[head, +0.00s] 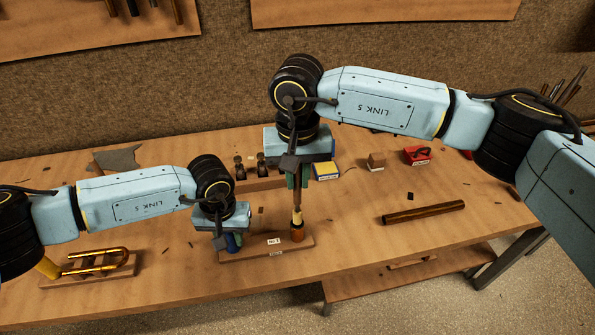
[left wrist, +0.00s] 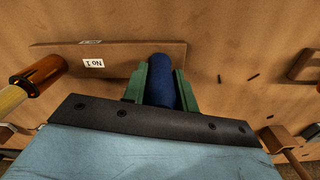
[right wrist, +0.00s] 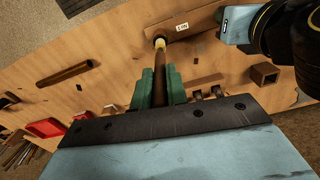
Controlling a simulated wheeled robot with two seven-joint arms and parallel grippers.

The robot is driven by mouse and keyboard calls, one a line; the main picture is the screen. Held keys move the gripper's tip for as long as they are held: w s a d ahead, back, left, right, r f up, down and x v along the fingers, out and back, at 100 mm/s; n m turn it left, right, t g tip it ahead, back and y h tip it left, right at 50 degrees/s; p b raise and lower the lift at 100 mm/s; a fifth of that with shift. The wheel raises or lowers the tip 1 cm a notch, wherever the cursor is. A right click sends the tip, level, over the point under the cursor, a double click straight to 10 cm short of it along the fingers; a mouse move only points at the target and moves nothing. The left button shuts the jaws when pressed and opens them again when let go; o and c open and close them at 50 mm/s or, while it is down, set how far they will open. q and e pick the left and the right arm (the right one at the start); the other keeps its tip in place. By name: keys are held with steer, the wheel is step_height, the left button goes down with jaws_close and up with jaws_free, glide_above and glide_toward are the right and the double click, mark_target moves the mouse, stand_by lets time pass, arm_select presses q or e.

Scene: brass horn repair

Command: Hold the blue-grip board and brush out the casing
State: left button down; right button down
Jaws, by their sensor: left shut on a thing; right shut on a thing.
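The wooden board (head: 270,249) with a "No 1" label lies flat near the bench's front. Its blue grip (left wrist: 162,82) stands at the left end in the head view, between the green fingers of my left gripper (head: 231,241), which is shut on it. The copper-coloured casing (head: 297,234) stands upright at the board's other end; it also shows in the left wrist view (left wrist: 44,72). My right gripper (head: 297,180) is shut on the brush's brown handle (right wrist: 160,76) above the casing. The brush's pale head (head: 297,216) points down at the casing's mouth. How far inside it reaches is hidden.
A brass U-shaped slide (head: 95,263) sits on a wooden stand at left. A dark tube (head: 423,212) lies at right. A yellow box (head: 325,171), a wooden block (head: 376,161) and a red box (head: 417,155) stand behind. The bench between board and dark tube is mostly clear.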

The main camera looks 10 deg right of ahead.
mark_target(297, 204)
steer(key=shift+f, duration=0.15)
stand_by(0.5)
steer(key=shift+f, duration=2.35)
steer(key=shift+r, duration=2.5)
steer(key=shift+f, duration=0.2)
steer(key=shift+f, duration=2.3)
